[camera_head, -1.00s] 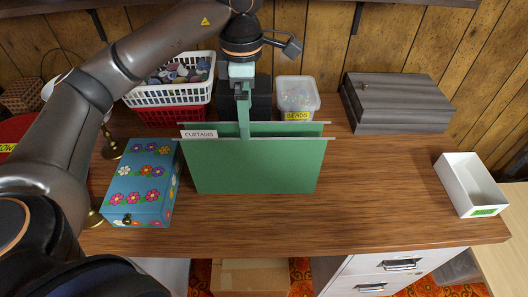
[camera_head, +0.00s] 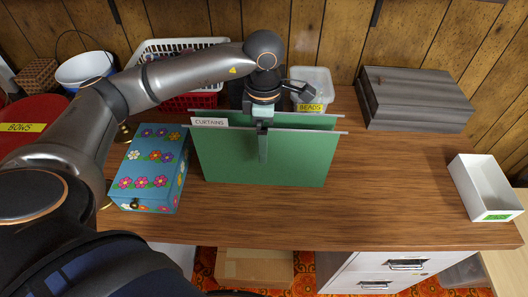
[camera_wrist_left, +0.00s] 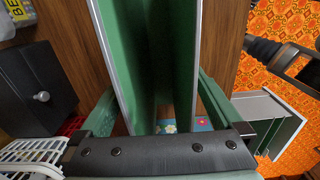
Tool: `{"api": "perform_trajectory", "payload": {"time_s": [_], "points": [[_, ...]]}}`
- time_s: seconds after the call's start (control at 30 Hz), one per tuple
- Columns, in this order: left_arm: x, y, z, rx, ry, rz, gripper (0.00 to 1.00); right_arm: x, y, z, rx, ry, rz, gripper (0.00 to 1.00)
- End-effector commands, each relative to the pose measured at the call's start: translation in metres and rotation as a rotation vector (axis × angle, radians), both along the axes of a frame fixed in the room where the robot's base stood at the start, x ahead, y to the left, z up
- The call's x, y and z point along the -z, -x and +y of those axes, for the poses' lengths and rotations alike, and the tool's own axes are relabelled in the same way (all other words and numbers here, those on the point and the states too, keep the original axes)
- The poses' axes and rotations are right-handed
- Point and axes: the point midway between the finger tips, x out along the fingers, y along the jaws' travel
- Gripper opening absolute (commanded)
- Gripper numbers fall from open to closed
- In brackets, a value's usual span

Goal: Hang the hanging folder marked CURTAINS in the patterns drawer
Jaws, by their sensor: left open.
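The green CURTAINS folder (camera_head: 300,165) stands upright on the desk, with its white label at its top left corner and metal rails along its top. My left gripper (camera_head: 262,147) is at the middle of the folder's top edge, with one finger showing in front of it. In the left wrist view, my open fingers (camera_wrist_left: 160,108) lie on either side of the folder (camera_wrist_left: 180,40), with gaps showing. Also there, a pale open drawer (camera_wrist_left: 262,104) holding green folders shows below the desk edge; I cannot read any marking on it.
A flowered blue box (camera_head: 152,170) stands close left of the folder. Behind are a white basket (camera_head: 185,47), a BEADS tub (camera_head: 312,85) and a grey wooden box (camera_head: 415,98). A white tray (camera_head: 482,186) is at the right. The desk right of the folder is clear.

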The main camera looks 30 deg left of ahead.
Motion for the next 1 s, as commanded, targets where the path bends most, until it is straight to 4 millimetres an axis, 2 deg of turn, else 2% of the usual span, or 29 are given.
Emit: {"api": "perform_trajectory", "payload": {"time_s": [0.1, 0.37, 1.0], "points": [[0.0101, 0.0003, 0.0005, -0.001, -0.002, 0.001, 1.0, 0.0001, 0.0, -0.0004, 0.0, 0.001, 0.0, 0.24], [0.0112, 0.0, 0.0004, 0.0, -0.001, -0.001, 0.98, 0.0003, -0.0002, -0.0009, 0.001, 0.002, -0.001, 0.24], [0.0106, 0.0, 0.0002, 0.0, -0.001, -0.001, 0.26, 0.001, -0.0002, -0.0019, 0.003, 0.003, 0.001, 0.24]]}}
